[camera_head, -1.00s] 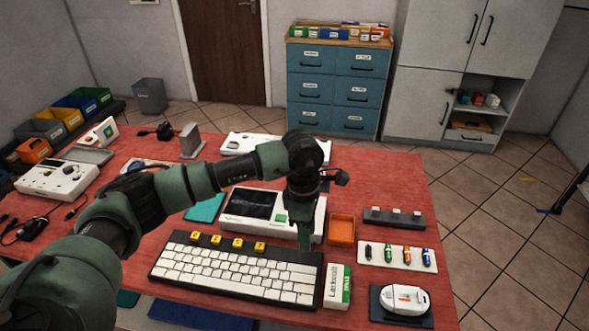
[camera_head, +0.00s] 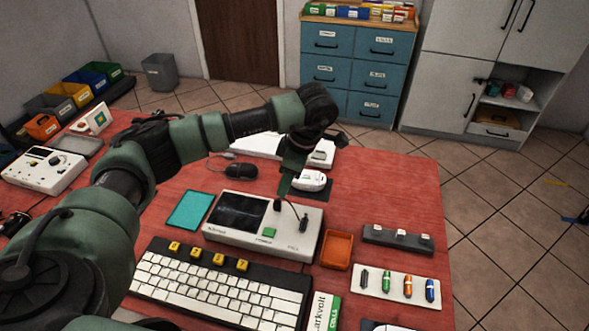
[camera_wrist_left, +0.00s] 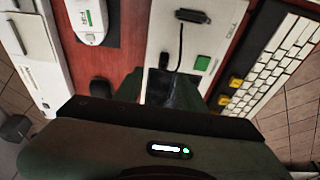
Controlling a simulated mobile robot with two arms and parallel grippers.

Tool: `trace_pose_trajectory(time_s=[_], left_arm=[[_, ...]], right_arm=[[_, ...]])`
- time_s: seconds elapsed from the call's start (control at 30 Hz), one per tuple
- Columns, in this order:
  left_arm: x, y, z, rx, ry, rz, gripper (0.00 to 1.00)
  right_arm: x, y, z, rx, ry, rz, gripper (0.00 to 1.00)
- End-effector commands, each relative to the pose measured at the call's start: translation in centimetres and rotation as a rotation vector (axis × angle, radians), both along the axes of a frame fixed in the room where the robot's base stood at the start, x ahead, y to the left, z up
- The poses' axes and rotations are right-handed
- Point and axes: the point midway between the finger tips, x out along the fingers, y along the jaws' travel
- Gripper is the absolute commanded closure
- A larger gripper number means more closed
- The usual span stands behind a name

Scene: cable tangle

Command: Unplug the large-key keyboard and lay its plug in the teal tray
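The large-key keyboard (camera_head: 222,287), with white keys and several yellow keys, lies at the front of the red table. It also shows in the left wrist view (camera_wrist_left: 270,62). Behind it is a white device (camera_head: 225,235) with a dark screen. A black plug with a short cable (camera_head: 302,221) is at the device's right part; the wrist view shows the plug (camera_wrist_left: 192,17). I cannot tell whether it is seated. The flat teal tray (camera_head: 189,211) lies left of the device. My left gripper (camera_head: 286,186) is above and behind the device, open and apart from the plug.
An orange tray (camera_head: 337,251) stands right of the device. A grey strip (camera_head: 397,240) and a white rack of colored pieces (camera_head: 398,283) lie farther right. A black mouse (camera_head: 241,170) and a white mouse (camera_head: 310,180) are behind the device. Bare red table lies between.

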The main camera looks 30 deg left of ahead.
Motion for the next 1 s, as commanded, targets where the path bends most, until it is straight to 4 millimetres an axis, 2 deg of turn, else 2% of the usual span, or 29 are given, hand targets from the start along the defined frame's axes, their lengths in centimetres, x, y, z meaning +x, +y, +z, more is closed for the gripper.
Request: trace_pose_trajectory(time_s=[0.13, 0.3, 0.4, 0.6, 0.73, 0.9, 0.93, 1.0], left_arm=[[-0.3, 0.4, -1.5, 0.0, 0.006, 0.002, 0.6], [-0.5, 1.1, -4.0, 0.001, 0.006, 0.003, 0.6], [-0.6, 1.5, -5.4, 0.0, 0.005, 0.001, 0.6], [-0.6, 1.9, -7.1, 0.0, 0.002, 0.002, 0.6], [-0.6, 2.0, -7.4, 0.0, 0.002, 0.001, 0.6], [-0.6, 2.0, -7.4, 0.0, 0.001, 0.0, 0.6], [-0.6, 2.0, -7.4, 0.0, 0.001, 0.0, 0.66], [-0.6, 1.9, -7.4, 0.0, 0.001, 0.0, 0.85]], right_arm=[[-1.0, 0.0, 0.5, -0.001, 0.012, 0.0, 0.64], [-3.2, -0.1, 1.1, -0.002, 0.043, 0.0, 0.64], [-3.6, -0.1, 1.3, -0.003, 0.05, 0.0, 0.64], [-2.5, -0.1, 1.6, -0.001, 0.034, 0.0, 0.64], [-1.5, 0.0, 1.7, 0.0, 0.019, 0.0, 0.64], [-1.4, 0.1, 1.7, 0.0, 0.017, 0.0, 0.64], [-1.4, 0.1, 1.7, 0.0, 0.018, 0.0, 0.64], [-1.5, 0.1, 1.7, 0.0, 0.019, 0.0, 0.64]])
